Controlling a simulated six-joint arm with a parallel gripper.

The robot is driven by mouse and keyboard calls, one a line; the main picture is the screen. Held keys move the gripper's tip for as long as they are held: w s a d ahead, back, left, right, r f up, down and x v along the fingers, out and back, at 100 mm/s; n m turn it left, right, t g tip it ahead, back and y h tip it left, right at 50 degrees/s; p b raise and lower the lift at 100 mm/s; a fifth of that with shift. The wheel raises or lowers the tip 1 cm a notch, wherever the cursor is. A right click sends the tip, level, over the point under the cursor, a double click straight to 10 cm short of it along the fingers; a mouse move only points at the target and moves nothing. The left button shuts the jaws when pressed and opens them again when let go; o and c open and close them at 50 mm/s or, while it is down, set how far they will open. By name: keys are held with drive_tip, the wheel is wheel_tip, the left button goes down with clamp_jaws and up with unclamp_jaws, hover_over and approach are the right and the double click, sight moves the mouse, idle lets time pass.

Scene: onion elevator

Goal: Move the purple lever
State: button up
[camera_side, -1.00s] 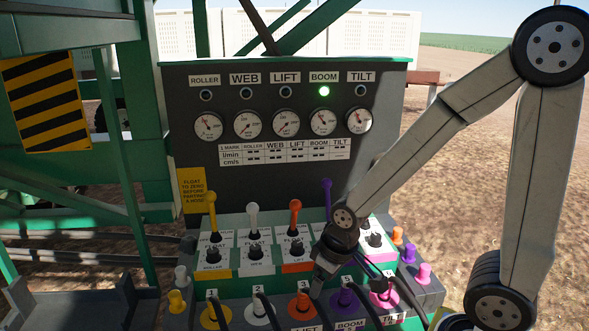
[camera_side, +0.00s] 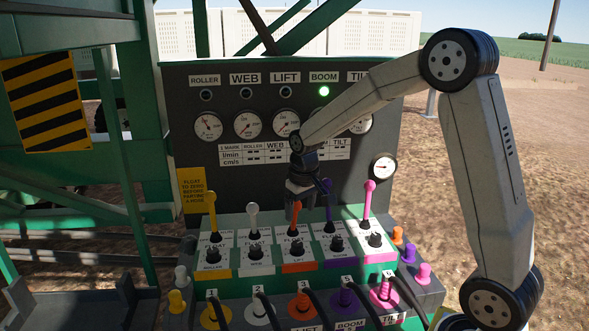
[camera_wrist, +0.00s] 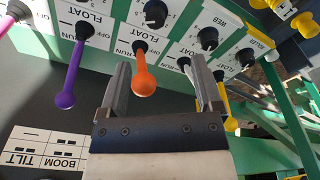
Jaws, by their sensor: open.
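The purple lever (camera_side: 329,212) stands upright on the BOOM unit of the green console, partly behind my gripper in the side view. In the wrist view the purple lever (camera_wrist: 67,97) lies left of both fingers, outside the jaws. My gripper (camera_side: 297,215) is open and points down close to the orange lever (camera_side: 294,222). In the wrist view the orange lever's ball (camera_wrist: 143,86) appears between the fingertips of my gripper (camera_wrist: 163,75), nearer the left finger. I cannot tell whether it touches.
A yellow lever (camera_side: 212,205) and white lever (camera_side: 252,217) stand to the left, a pink lever (camera_side: 369,196) to the right. Hoses and coloured knobs sit in front. The dark gauge panel (camera_side: 220,90) rises behind; its BOOM lamp (camera_side: 324,91) glows green.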

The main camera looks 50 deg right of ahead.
drive_tip(key=w+d+r+m, duration=0.2)
drive_tip(key=w+d+r, duration=0.15)
drive_tip(key=d, duration=0.55)
wheel_tip(320, 180, up, 2)
drive_tip(key=m+g, duration=0.1)
drive_tip(key=g, duration=0.1)
hover_over(326, 179)
drive_tip(key=shift+w+a+r, duration=0.1)
drive_tip(key=shift+w+r, duration=0.05)
drive_tip(key=shift+d+f, duration=0.15)
drive_tip(key=shift+f, duration=1.8)
drive_tip(key=shift+d+f, duration=0.1)
drive_tip(key=shift+f, duration=1.85)
clamp_jaws()
